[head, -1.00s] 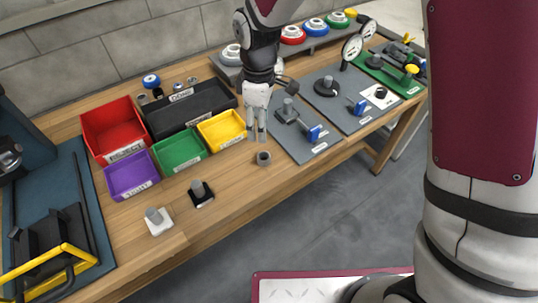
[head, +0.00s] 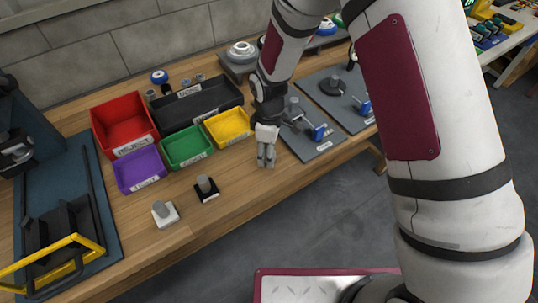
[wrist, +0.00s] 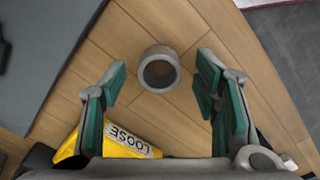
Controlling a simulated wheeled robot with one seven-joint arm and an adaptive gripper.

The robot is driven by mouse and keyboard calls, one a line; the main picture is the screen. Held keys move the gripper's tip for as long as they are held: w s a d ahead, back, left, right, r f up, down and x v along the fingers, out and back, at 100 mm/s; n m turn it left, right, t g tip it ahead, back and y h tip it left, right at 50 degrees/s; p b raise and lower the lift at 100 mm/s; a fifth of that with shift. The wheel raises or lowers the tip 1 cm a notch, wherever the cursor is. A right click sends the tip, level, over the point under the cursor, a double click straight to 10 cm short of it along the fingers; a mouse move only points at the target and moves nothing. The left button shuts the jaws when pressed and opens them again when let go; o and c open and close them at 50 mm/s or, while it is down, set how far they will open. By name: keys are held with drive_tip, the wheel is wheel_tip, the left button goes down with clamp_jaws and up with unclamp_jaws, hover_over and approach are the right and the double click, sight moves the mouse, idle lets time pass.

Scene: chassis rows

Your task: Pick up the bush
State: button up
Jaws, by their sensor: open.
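The bush (wrist: 159,69) is a short grey hollow cylinder standing upright on the wooden table in the wrist view. It lies ahead of and between the two green-padded fingers of my gripper (wrist: 158,92), which are apart and do not touch it. In the head view my gripper (head: 266,160) points down over the table's front part, to the right of the yellow bin. The bush is hidden behind my gripper there.
A yellow bin (head: 228,128) labelled LOOSE stands close to my gripper. Green (head: 187,148), purple (head: 140,172), red (head: 124,127) and black (head: 196,104) bins stand further left. A grey mat with a blue-handled fixture (head: 318,131) is on the right. Two small posts on bases (head: 206,189) stand front left.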

drive_tip(key=shift+f, duration=0.1)
drive_tip(key=shift+c, duration=0.3)
drive_tip(key=c, duration=1.3)
drive_tip(key=shift+o, duration=0.2)
